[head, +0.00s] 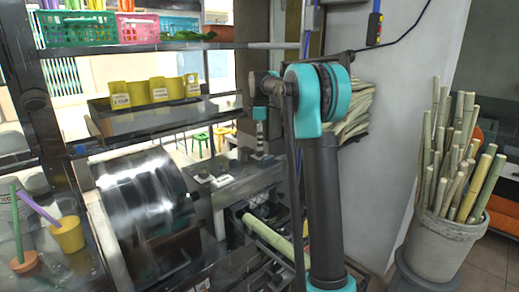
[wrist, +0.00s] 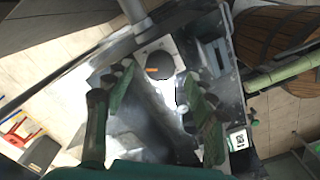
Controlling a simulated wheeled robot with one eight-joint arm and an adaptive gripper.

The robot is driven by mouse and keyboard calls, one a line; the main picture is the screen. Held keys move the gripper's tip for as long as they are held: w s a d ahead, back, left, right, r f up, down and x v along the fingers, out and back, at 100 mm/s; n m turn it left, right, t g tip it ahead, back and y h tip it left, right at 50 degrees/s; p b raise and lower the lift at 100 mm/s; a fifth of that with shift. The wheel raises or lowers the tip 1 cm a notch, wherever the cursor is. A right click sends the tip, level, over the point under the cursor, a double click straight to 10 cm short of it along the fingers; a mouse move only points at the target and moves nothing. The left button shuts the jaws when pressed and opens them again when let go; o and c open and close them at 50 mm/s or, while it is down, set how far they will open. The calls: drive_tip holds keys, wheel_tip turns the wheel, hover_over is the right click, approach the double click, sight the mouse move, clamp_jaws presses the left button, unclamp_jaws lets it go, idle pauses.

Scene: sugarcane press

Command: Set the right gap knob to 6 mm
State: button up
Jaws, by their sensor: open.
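In the wrist view, a round dial with a dark knob and an orange mark (wrist: 152,69) sits on the metal machine top, ahead of my gripper (wrist: 160,88). The two green-padded fingers are spread apart, with nothing between them. The knob lies just beyond the fingertips, and I see no contact. Its scale is too small and blurred to read. In the head view, my gripper (head: 260,150) points down over the right part of the press top (head: 245,181). A small dark knob on a pale plate (head: 202,176) shows left of it. Any knob beneath the gripper is hidden.
The large shiny drum (head: 146,195) stands left of the press top. A cane (head: 268,236) lies in the press below. Yellow cups (head: 160,89) stand on a shelf behind. A pot of upright canes (head: 445,236) stands at the right by the wall.

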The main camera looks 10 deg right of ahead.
sight(259, 153)
drive_tip(key=shift+f, duration=1.6)
drive_tip(key=c, duration=1.2)
